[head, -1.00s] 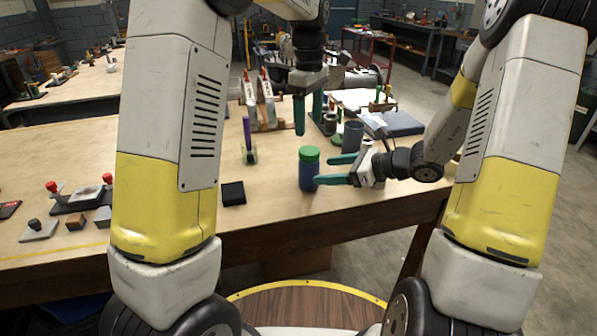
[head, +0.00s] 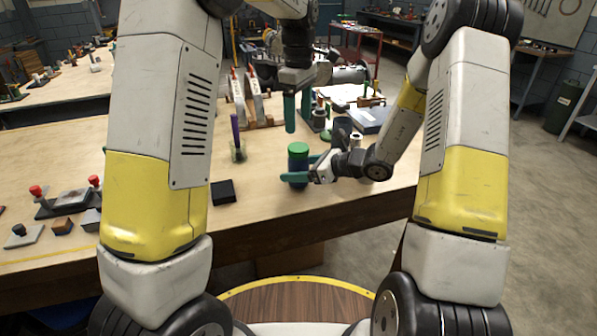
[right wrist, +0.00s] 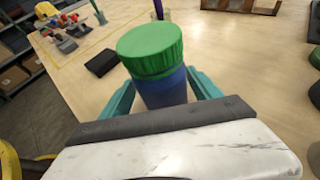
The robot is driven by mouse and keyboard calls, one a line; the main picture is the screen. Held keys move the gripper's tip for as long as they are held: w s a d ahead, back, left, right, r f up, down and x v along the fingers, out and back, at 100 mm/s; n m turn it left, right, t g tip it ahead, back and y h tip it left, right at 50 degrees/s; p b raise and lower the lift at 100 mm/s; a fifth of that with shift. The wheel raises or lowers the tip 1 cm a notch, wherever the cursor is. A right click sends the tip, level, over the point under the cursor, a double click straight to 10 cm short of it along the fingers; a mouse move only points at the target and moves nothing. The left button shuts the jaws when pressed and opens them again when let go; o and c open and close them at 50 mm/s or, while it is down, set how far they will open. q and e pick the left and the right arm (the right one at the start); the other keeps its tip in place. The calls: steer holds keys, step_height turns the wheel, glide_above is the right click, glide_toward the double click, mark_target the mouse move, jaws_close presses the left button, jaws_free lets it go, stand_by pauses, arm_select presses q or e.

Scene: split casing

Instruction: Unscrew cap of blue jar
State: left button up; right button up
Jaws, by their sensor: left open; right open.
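The blue jar (head: 298,165) stands upright on the wooden table near its front edge, with its green cap (head: 299,148) on top. In the right wrist view the green cap (right wrist: 150,48) and the blue jar (right wrist: 163,90) sit between the two teal fingers. My right gripper (head: 302,178) is open around the jar's body, one finger on each side; whether the fingers touch it I cannot tell. My left gripper (head: 296,112) is above and just behind the cap, fingers pointing down. It is open and apart from the cap.
A black square block (head: 223,191) lies left of the jar. A purple-handled tool in a holder (head: 238,150) stands behind it. Bare table lies between the black block and the jar.

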mark_target(298, 147)
jaws_close()
arm_select(q)
steer(key=m, duration=0.2)
steer(key=shift+f+m, duration=0.1)
steer(key=shift+m, duration=0.3)
steer(key=m, duration=0.4)
steer(key=shift+s+f, duration=0.1)
steer(key=m, duration=1.4)
steer(key=shift+a, duration=0.1)
steer(key=m, duration=0.6)
steer(key=shift+s, duration=0.1)
steer(key=shift+f, duration=3.85)
